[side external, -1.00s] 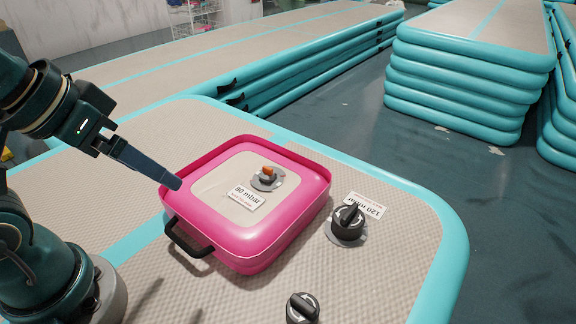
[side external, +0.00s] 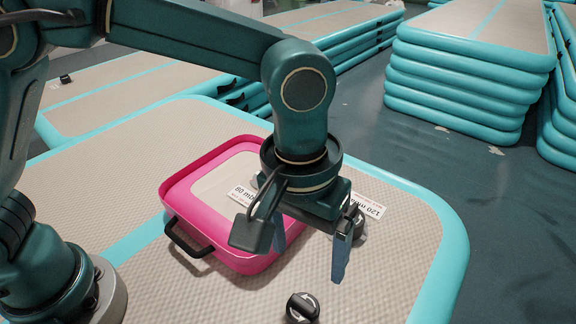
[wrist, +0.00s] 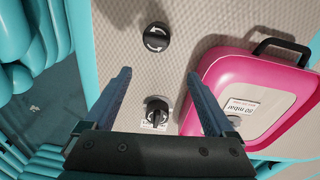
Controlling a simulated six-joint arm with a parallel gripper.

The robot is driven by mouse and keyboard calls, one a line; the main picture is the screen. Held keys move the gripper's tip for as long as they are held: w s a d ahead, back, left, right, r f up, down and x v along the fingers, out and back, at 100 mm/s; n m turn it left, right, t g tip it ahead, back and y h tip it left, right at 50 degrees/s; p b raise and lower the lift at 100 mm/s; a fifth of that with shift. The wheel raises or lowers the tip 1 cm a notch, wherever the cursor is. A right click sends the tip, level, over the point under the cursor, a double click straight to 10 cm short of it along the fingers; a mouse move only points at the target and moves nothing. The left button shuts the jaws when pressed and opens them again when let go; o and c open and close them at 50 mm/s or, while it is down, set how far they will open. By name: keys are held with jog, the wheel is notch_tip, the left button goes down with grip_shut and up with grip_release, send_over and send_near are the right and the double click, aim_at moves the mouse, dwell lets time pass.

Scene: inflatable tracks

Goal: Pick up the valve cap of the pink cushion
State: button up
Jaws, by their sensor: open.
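The pink cushion (side external: 178,192) lies on the grey and teal track, with an "80 mbar" label (side external: 243,193) on its pale top. My arm hides its valve in the side view. In the wrist view the cushion (wrist: 210,72) is at the right, outside my fingers. A grey part of its valve (wrist: 235,121) shows below the label; I cannot make out the orange cap. My gripper (side external: 309,252) is open and empty, pointing down above the track beside the cushion. In the wrist view a black valve cap (wrist: 157,108) on the track lies between my fingers (wrist: 159,73).
The black cap by the "120 mbar" label (side external: 370,205) is partly hidden by my finger in the side view. Another black cap (side external: 302,307) sits on the track at the front. The cushion has a black handle (side external: 187,240). Stacked teal tracks (side external: 460,85) stand behind.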

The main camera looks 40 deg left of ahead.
aim_at(304, 303)
jog(key=shift+m+g+y, duration=0.3)
jog(key=shift+m+g, duration=0.1)
jog(key=shift+m, duration=0.1)
jog(key=f, duration=0.1)
jog(key=s+d+f, duration=0.1)
jog(key=s+f, duration=0.1)
jog(key=shift+s+d+f, duration=0.25)
jog(key=shift+d, duration=0.05)
jog(key=shift+f, duration=2.25)
grip_shut()
jog(key=shift+r, duration=0.15)
